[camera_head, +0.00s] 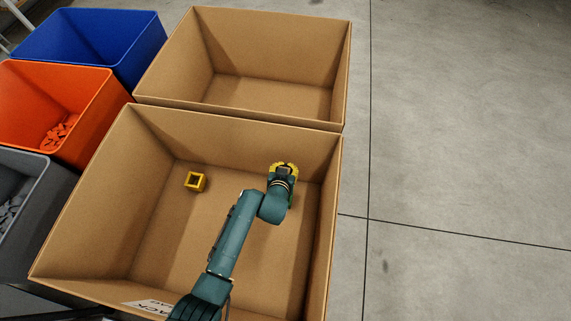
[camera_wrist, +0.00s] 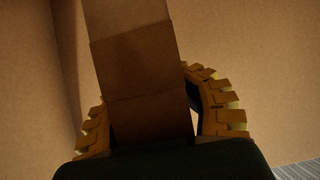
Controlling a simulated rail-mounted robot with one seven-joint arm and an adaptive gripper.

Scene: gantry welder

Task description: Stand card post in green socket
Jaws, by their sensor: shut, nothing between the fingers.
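A brown card post (camera_wrist: 135,60) runs down the middle of the wrist view, across my yellow ribbed fingers. It hides my fingertips, and its ends cannot be made out. My gripper (camera_head: 284,166) is shut, low inside the near cardboard box by its far right corner. The post cannot be told apart from the box in the head view. A small yellow square socket (camera_head: 204,183) with an open top sits on the box floor, left of my gripper and apart from it. No green socket shows in either view.
The near cardboard box (camera_head: 235,128) has high walls close around my gripper. An empty cardboard box (camera_head: 340,70) stands behind it. A blue bin (camera_head: 145,58), an orange bin (camera_head: 95,115) and a grey bin (camera_head: 45,200) line the left. The floor at right is clear.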

